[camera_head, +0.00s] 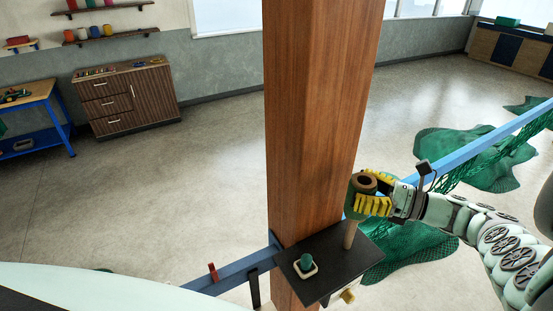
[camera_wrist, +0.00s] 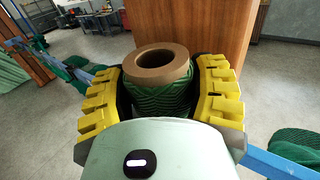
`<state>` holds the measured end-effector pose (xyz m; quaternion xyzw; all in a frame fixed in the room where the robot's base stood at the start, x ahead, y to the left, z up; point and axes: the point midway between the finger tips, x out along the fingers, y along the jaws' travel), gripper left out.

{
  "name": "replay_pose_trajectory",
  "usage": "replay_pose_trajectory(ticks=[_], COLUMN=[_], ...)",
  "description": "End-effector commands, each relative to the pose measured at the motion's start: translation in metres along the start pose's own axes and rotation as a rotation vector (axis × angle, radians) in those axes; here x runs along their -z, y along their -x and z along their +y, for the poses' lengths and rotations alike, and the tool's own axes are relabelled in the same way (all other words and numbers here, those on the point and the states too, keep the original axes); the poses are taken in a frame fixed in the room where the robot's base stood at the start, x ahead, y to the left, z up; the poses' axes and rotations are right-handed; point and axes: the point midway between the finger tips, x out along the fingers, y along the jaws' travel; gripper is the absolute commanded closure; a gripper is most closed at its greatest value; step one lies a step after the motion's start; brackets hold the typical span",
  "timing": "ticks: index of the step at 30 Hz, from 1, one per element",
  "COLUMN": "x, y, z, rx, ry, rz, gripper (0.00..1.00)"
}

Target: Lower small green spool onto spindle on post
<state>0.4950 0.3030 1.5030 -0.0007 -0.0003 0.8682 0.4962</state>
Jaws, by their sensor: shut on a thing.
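The small green spool (camera_wrist: 160,85) has green twine on a brown hollow core. It also shows in the head view (camera_head: 365,181), upright in my gripper (camera_head: 373,204). The yellow ridged fingers of my gripper (camera_wrist: 160,95) are shut on its two sides. The wooden spindle (camera_head: 349,236) stands up from a dark shelf (camera_head: 330,281) on the brown post (camera_head: 312,120). The spool is right above the spindle in the head view and hides its top. I cannot tell whether the spindle tip is inside the core.
A small green object (camera_head: 307,259) in a pale square holder sits on the shelf's left part. A blue rail (camera_head: 480,148) with green netting runs to the right of the post.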

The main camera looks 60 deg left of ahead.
Motion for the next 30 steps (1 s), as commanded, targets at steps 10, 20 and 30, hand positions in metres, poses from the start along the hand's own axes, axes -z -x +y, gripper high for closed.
replay_pose_trajectory(ticks=[10,20,30], x=[0.000,0.006,0.017], y=[0.001,0.001,0.001], z=[0.000,0.000,0.000], rx=[0.002,0.002,0.001], ry=[0.001,0.000,0.001], rz=[-0.001,-0.001,-0.001], gripper=[0.79,0.79,0.79])
